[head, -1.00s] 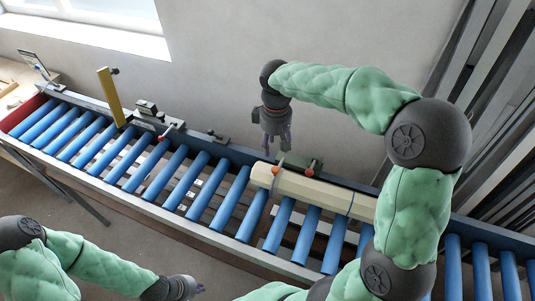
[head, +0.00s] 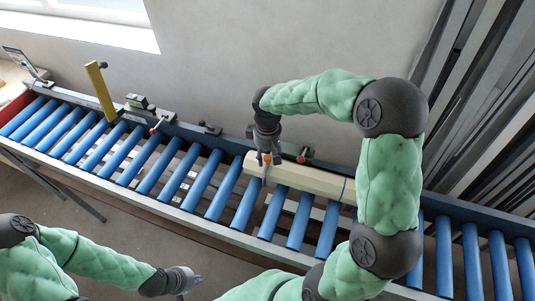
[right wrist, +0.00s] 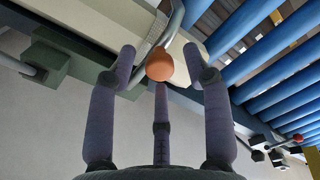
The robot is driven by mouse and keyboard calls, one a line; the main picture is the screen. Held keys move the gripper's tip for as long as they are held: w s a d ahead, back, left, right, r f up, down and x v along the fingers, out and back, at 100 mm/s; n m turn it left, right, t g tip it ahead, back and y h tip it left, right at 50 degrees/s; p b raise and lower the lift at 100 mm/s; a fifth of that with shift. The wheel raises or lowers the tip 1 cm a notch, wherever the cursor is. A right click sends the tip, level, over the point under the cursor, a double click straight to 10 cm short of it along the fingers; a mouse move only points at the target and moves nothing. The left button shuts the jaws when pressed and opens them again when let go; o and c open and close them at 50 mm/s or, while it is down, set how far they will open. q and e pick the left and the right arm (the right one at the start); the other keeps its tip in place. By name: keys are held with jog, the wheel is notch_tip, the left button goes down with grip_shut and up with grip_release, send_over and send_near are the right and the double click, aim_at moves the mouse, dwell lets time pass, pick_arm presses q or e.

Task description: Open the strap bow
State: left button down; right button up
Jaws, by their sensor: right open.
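The strap bow (right wrist: 174,24) is a bent grey metal bar with an orange ball knob (right wrist: 160,63) at its end. It lies over the cream shutter profile (head: 315,180), which rests on the rollers against the rear rail. My right gripper (head: 267,158) is right above the knob at the profile's left end. In the right wrist view its three fingers (right wrist: 162,88) are spread around the knob, open; I cannot tell whether they touch it. My left gripper (head: 190,279) is low at the front, away from the profile; its fingers are too small to read.
The roller conveyor (head: 160,207) with blue rollers runs across the view. A second red knob (head: 301,159) stands on the rear rail right of my right gripper. A yellow upright (head: 101,92) and another clamp (head: 145,106) stand further left. Long profiles (head: 490,110) lean at the right.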

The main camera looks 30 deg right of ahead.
grip_shut()
jog(key=shift+r, duration=0.1)
